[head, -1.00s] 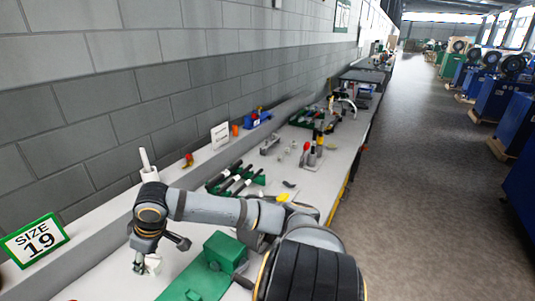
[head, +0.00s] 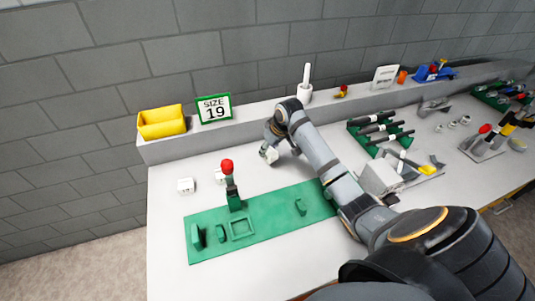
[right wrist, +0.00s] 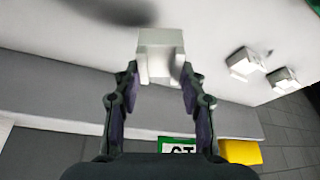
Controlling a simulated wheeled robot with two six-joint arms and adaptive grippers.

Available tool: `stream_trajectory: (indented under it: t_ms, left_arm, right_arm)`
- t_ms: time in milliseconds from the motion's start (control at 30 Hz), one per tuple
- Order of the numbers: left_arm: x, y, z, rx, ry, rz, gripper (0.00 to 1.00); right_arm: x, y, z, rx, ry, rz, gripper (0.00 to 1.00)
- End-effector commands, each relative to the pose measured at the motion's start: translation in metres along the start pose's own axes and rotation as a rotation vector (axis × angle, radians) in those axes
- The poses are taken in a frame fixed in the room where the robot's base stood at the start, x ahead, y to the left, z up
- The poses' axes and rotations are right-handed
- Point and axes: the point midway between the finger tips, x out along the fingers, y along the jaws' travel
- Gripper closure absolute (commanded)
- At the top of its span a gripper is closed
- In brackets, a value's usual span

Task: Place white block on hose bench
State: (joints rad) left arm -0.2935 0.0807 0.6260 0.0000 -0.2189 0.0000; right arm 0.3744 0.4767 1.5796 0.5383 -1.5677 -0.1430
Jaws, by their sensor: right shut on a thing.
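My right gripper (head: 271,147) is shut on a white block (head: 269,155) over the bench, behind the green fixture. In the right wrist view the same block (right wrist: 161,48) sits between the two fingers of my right gripper (right wrist: 155,78). The pale bench top (head: 168,223) carries the green fixture board (head: 270,222) with its red-knobbed lever. I cannot tell whether the held block touches the bench. My left gripper is not in view.
Two more white blocks (head: 186,186) (head: 220,176) stand left of the held one. Black-handled tools (head: 380,130) lie to the right. The bench's front left is clear.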

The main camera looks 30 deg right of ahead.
Motion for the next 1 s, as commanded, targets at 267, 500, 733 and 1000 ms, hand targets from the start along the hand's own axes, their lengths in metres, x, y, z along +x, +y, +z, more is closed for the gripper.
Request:
stream_trajectory:
  t_ms: [267, 500, 733, 1000]
  left_arm:
    - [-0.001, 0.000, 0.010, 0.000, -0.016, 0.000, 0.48]
    - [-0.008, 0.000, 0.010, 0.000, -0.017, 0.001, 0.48]
    - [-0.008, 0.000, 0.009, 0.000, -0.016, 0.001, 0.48]
    - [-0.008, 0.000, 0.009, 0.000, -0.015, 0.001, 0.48]
  right_arm:
    - [0.026, 0.008, -0.008, 0.000, 0.003, 0.002, 0.92]
    - [0.053, 0.010, -0.001, 0.001, -0.001, 0.001, 0.92]
    - [0.062, 0.010, 0.002, 0.000, 0.003, 0.003, 0.92]
    - [0.065, 0.010, 0.003, 0.000, 0.003, 0.002, 0.52]
